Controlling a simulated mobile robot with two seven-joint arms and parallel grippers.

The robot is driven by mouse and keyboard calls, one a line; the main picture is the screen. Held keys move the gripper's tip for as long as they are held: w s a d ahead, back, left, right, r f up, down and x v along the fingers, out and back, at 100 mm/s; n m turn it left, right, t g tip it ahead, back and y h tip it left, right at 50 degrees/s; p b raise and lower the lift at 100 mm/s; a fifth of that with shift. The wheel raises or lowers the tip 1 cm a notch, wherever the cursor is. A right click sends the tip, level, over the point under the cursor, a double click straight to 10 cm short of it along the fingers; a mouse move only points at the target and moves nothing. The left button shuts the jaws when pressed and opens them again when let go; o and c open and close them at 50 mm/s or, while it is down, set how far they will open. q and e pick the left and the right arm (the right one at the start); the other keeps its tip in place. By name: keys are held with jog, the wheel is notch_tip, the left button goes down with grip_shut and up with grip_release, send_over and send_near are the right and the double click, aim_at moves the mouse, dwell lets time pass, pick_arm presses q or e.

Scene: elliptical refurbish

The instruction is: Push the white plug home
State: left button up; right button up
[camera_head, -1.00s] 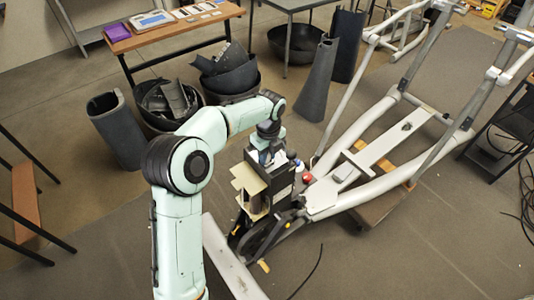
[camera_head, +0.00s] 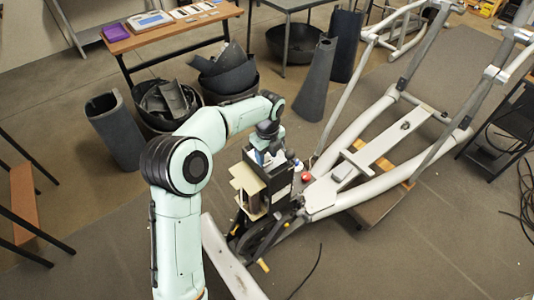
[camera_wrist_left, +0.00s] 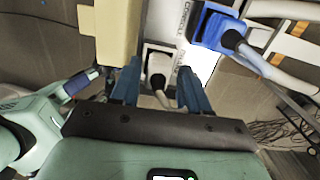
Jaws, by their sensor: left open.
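My left gripper (camera_head: 265,155) is over the top of the dark upright housing (camera_head: 279,184) at the front of the elliptical trainer. In the left wrist view its two blue fingers (camera_wrist_left: 158,72) are apart. The white plug (camera_wrist_left: 157,66) shows between and beyond the fingertips, at a pale socket plate, with its light cable running back toward the gripper. I cannot tell whether the fingers touch it or how deep it sits. In the head view the gripper hides the plug.
A blue connector (camera_wrist_left: 212,27) with a dark plug and thick grey cable is close right of the fingers. A beige panel (camera_wrist_left: 108,30) stands close on the left. The trainer frame (camera_head: 385,150) extends to the right. Black bins (camera_head: 228,75) stand behind my arm.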

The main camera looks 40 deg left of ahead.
pick_arm(q)
jog(key=shift+s+a+f, duration=0.1)
jog(key=shift+s+f, duration=0.25)
notch_tip(320, 180, up, 14)
jog(key=p, duration=0.2)
jog(key=shift+w+d, duration=0.2)
jog(key=shift+d, duration=0.25)
pick_arm(e)
jog(key=w+r, duration=0.2)
jog(key=r, duration=0.1)
jog(key=shift+w, duration=0.15)
